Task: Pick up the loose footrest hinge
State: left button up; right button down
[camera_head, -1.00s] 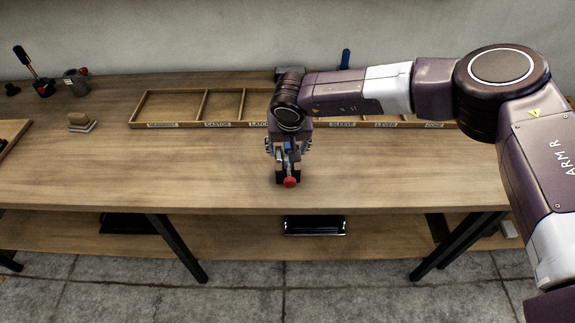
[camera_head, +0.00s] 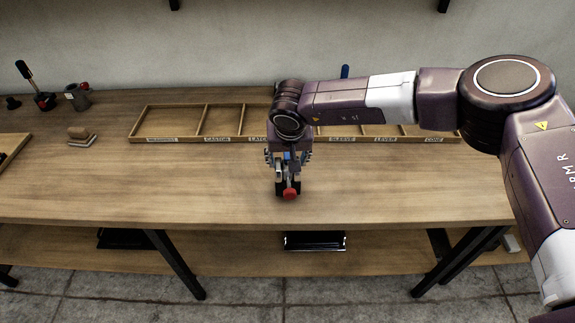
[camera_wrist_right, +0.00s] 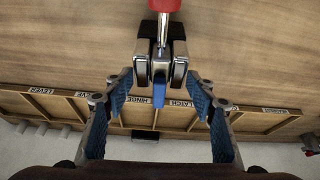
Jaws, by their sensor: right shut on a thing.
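The footrest hinge (camera_wrist_right: 161,46) shows in the right wrist view as a chrome fork between dark blocks, with a red end at the top and a blue tab below. In the head view its red end (camera_head: 290,194) points towards me near the bench's front edge. My right gripper (camera_head: 288,184) points down and is shut on the hinge; its blue-padded fingers stand on both sides of it in the wrist view. The fingers hide part of the hinge. I cannot tell whether it touches the bench. My left gripper is not in view.
A labelled wooden divided tray (camera_head: 170,138) lies along the back of the bench (camera_head: 400,190), partly behind my right arm. A brush-like block (camera_head: 81,137), a grey cup-like part (camera_head: 77,97) and a black-handled lever (camera_head: 35,88) stand left. The bench front is clear around the gripper.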

notch_tip(320, 180, up, 19)
jog(key=b, duration=0.4)
jog(key=shift+f, duration=0.35)
jog(key=b, duration=1.1)
send_over(287, 178)
jog(key=shift+f, duration=8.8)
jog(key=shift+d+f, duration=0.1)
jog(key=shift+f, duration=0.15)
jog(key=shift+f+b, duration=0.25)
jog(key=shift+b, duration=0.1)
jog(key=shift+f, duration=0.1)
jog(key=shift+f+b, duration=0.35)
jog(key=shift+f, duration=0.15)
